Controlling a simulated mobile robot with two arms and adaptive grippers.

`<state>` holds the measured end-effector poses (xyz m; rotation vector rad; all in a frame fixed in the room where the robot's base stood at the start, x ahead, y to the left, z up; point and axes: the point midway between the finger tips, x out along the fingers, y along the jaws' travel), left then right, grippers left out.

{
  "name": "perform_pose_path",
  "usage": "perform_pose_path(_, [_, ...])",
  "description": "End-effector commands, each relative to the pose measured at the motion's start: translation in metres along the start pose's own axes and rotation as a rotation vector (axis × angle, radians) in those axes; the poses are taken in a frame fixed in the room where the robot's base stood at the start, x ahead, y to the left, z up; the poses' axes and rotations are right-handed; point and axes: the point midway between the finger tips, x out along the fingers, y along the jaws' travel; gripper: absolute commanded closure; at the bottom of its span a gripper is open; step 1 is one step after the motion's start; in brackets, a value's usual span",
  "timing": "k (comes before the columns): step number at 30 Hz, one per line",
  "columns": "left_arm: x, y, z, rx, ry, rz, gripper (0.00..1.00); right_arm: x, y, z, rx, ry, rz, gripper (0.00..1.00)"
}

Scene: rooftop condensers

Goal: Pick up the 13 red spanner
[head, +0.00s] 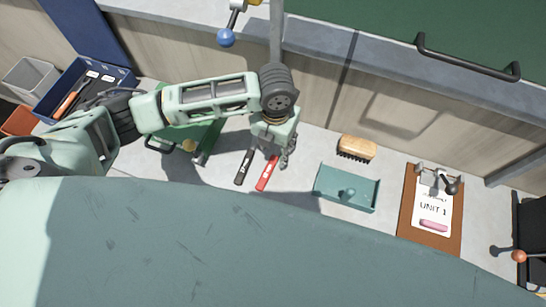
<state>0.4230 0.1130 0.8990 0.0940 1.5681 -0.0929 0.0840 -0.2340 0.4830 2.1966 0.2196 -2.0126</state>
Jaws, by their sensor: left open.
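The red spanner (266,174) lies on the grey surface in the middle of the head view. Only its red handle end shows clearly; its far end is hidden under my left gripper. A black-handled spanner (243,167) lies just to its left, roughly parallel. I cannot read the size marks on either. My left gripper (283,157) points down over the far end of the red spanner, slightly to the right of its handle. It is open, and nothing shows between its fingers. I cannot tell how high above the surface it is. My right gripper is not in view.
A teal tray (334,201) and a wooden brush (357,147) lie to the right, then a clipboard (407,218) marked UNIT 1. A blue tool bin (62,73) and a grey bin (28,79) stand at left. A panelled wall runs behind.

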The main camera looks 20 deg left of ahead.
Motion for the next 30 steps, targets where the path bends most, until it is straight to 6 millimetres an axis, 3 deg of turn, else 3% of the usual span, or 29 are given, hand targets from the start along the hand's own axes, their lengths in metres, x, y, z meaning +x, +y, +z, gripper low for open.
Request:
perform_pose_path(3, [0.015,0.001,-0.002,-0.001,0.005,0.0,0.57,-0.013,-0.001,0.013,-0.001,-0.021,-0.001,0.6])
perform_pose_path(7, [0.035,0.001,-0.002,-0.001,0.003,-0.001,0.57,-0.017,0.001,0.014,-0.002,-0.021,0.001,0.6])
perform_pose_path(17, [0.045,0.001,-0.001,0.001,-0.001,-0.001,0.57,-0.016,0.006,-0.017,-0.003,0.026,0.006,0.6])
perform_pose_path(30, [0.045,0.001,-0.001,0.0,-0.001,-0.001,0.95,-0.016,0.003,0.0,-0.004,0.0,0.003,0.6])
